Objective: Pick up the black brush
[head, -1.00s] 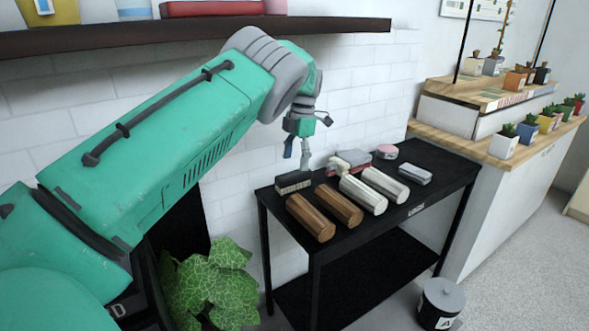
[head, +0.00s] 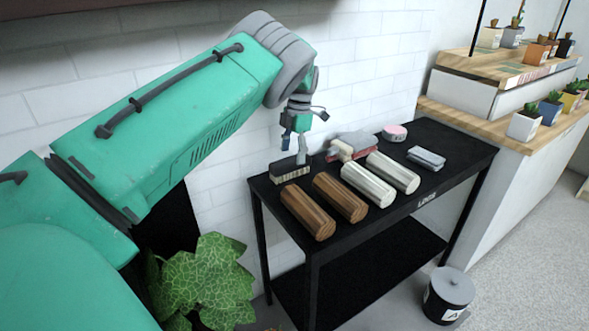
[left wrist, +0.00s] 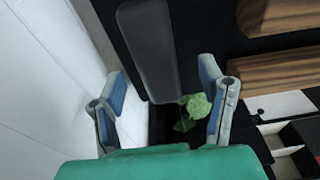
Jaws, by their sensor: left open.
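The black brush (head: 290,170) lies at the left end of the black table (head: 440,178), close to the white brick wall. In the left wrist view the brush (left wrist: 148,50) shows its dark top, ahead of and between the fingers. My left gripper (head: 294,145) is just above the brush in the head view, pointing down. In the left wrist view the left gripper (left wrist: 162,98) is open, its two blue-padded fingers spread to either side with nothing held. The head view does not show clearly whether a finger touches the brush. My right gripper is not in view.
Two brown wooden rolls (head: 325,205) and two white rolls (head: 380,180) lie right of the brush. A red-and-grey brush (head: 352,146), a pink round item (head: 394,133) and a grey block (head: 426,157) lie further along. A leafy plant (head: 205,280) stands below left.

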